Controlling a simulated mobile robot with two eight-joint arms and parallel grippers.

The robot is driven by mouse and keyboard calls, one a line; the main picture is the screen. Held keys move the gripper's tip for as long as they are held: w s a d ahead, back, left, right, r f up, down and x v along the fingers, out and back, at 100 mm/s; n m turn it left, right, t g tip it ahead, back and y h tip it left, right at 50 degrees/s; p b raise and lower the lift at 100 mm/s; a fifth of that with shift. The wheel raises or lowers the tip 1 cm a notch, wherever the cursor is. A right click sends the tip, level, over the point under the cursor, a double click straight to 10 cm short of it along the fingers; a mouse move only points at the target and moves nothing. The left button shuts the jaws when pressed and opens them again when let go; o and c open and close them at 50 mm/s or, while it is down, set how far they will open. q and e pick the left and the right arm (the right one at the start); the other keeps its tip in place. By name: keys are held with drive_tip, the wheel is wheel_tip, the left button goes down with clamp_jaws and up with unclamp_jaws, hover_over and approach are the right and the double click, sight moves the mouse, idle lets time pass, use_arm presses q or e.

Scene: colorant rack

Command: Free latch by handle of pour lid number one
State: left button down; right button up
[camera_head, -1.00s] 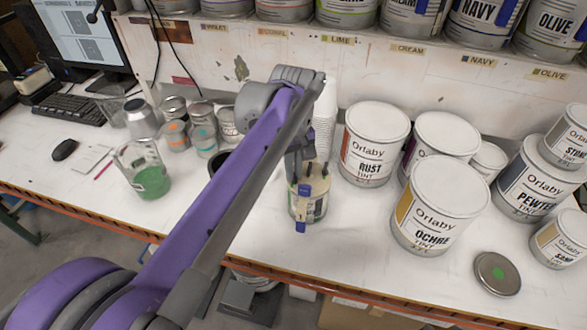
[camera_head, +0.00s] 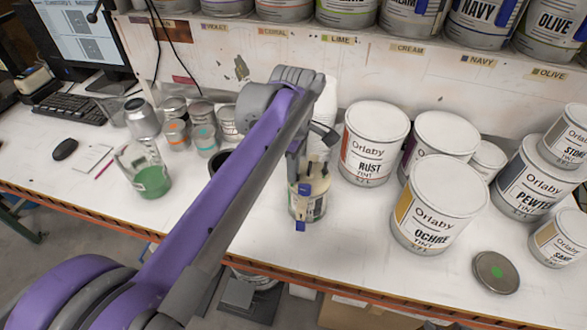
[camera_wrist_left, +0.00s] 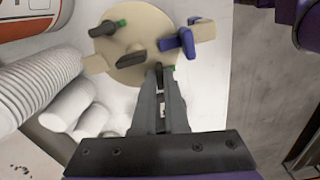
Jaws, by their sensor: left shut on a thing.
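The beige pour lid (camera_wrist_left: 141,25) sits on a small can (camera_head: 307,207) at the middle of the bench. In the left wrist view the lid is round, with a dark central grip (camera_wrist_left: 127,58), a blue latch piece (camera_wrist_left: 178,44) at its right and a black handle with a green end (camera_wrist_left: 107,28) at its upper left. My left gripper (camera_wrist_left: 161,75) is at the lid's near edge, shut on a black latch handle with a green end (camera_wrist_left: 172,67). The fingers hide most of that handle. In the head view, my left arm partly covers the lid. My right gripper is not in view.
A stack of white cups (camera_head: 326,103) stands just behind the lid can. The Rust can (camera_head: 372,145) and Ochre can (camera_head: 436,205) stand to its right. A beaker of green liquid (camera_head: 150,178) stands at left. The bench front edge is close below.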

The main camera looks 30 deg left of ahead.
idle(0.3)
use_arm(q)
drive_tip(key=c, duration=1.2)
unclamp_jaws()
drive_tip(key=shift+r, duration=0.1)
wheel_tip(320, 180, up, 11)
drive_tip(key=shift+f+p, duration=0.15)
drive_tip(key=shift+p, duration=0.2)
